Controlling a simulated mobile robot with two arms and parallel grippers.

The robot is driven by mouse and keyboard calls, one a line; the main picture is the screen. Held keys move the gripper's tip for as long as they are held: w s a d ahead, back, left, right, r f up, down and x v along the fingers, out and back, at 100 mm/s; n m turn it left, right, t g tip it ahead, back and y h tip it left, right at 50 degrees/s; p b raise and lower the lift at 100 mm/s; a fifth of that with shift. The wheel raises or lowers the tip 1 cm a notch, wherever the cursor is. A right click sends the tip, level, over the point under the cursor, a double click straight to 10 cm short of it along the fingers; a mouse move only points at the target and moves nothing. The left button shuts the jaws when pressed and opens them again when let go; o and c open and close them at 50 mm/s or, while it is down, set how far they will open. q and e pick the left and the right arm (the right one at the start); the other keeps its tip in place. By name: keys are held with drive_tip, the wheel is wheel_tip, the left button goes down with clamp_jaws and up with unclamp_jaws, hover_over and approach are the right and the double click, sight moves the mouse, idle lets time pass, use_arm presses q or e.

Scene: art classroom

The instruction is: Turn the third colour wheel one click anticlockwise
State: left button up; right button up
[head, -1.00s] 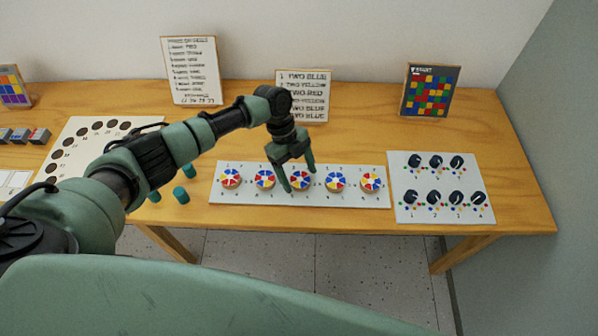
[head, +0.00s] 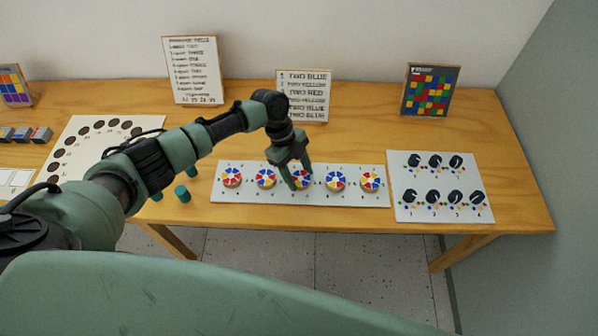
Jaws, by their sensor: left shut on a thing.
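A long white board (head: 250,195) on the table carries a row of several colour wheels with blue, red, yellow and white sectors. The third colour wheel (head: 301,180) is in the middle of the row. My left gripper (head: 300,182) points down over it and is shut on it, one finger on each side, hiding part of its face. The second wheel (head: 265,178) is just left of it and the fourth wheel (head: 336,181) just right of it. My right gripper is not in view.
A panel of black knobs (head: 437,209) lies right of the wheel board. A card with lines of text (head: 303,96) stands behind it, and a coloured grid picture (head: 429,91) stands at the back right.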

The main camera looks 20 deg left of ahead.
use_arm(q)
drive_tip(key=n+p, duration=0.1)
drive_tip(key=n+t+p, duration=0.1)
drive_tip(key=n, duration=0.1)
drive_tip(key=n+t+p, duration=0.1)
drive_tip(key=n, duration=0.1)
drive_tip(key=shift+s+r, duration=0.15)
drive_tip(key=shift+r, duration=0.1)
drive_tip(key=shift+f+n+t+p, duration=0.1)
drive_tip(key=shift+n+t+p, duration=0.9)
drive_tip(key=shift+n+p, duration=1.15)
drive_tip(key=shift+n, duration=0.45)
drive_tip(key=shift+d, duration=0.1)
drive_tip(key=o, duration=1.4)
drive_tip(key=shift+s, duration=0.1)
drive_tip(key=shift+b+v, duration=0.8)
drive_tip(key=shift+v, duration=3.05)
